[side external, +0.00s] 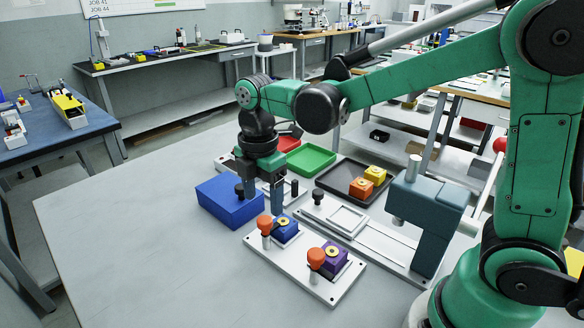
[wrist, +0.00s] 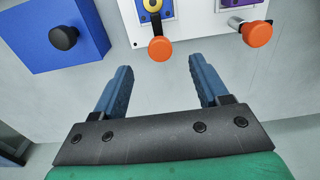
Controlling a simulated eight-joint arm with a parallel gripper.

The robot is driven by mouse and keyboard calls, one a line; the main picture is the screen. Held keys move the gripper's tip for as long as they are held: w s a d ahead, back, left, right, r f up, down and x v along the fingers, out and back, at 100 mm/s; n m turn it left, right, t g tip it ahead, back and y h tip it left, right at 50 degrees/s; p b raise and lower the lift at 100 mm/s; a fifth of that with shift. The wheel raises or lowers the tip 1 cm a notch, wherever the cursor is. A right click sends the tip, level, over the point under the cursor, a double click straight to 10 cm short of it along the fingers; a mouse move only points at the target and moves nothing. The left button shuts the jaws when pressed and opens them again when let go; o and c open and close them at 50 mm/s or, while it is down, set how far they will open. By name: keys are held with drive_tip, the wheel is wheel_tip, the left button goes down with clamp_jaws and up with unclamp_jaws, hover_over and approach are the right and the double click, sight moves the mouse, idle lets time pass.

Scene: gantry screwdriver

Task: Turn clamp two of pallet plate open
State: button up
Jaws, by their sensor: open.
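The pallet plate (side external: 292,264) is a light plate on the table. It carries a blue block (side external: 286,229) and a purple block (side external: 335,258), each with a yellow ring on top. Beside each block stands a clamp with an orange knob: one by the blue block (side external: 264,225), one by the purple block (side external: 316,257). No label shows which is clamp two. My gripper (side external: 263,196) is open and empty, pointing down near the blue block's clamp. In the wrist view, that orange knob (wrist: 160,49) lies just beyond my fingertips (wrist: 157,76); the other knob (wrist: 257,34) is to the right.
A large blue box (side external: 228,202) with a black knob stands left of the plate. Behind are a green tray (side external: 310,158), a black tray (side external: 345,190) with orange and yellow blocks, and a grey-blue press (side external: 430,215) on rails. The table's front left is clear.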

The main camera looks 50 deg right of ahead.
sight(265, 220)
drive_tip(key=shift+f, duration=2.15)
clamp_jaws()
